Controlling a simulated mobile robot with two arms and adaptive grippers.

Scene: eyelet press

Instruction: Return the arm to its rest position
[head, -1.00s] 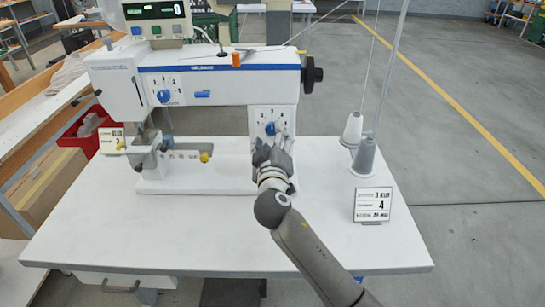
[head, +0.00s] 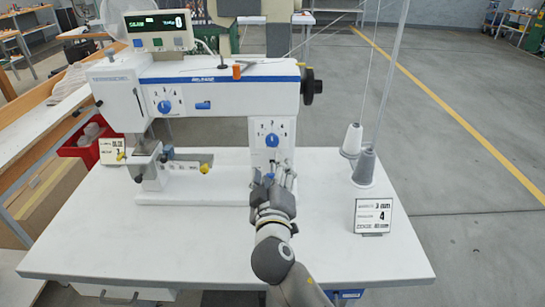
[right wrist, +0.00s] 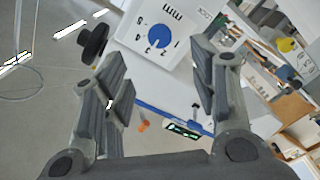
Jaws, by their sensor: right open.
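My right gripper (head: 272,180) is open and empty in front of the machine's right column, a little below its blue dial (head: 272,140). In the right wrist view its two fingers (right wrist: 165,85) stand well apart with nothing between them, and the numbered blue dial (right wrist: 158,37) shows beyond them. The white eyelet press (head: 225,72) stands on the white table (head: 110,235). I cannot tell from the head view whether the gripper is clear of the column by much. My left gripper is not in view.
Two thread cones (head: 365,166) and a small sign (head: 373,216) stand at the table's right. A red bin (head: 80,147) is at the left edge. A control display (head: 157,30) sits on top of the press. The table's front left is bare.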

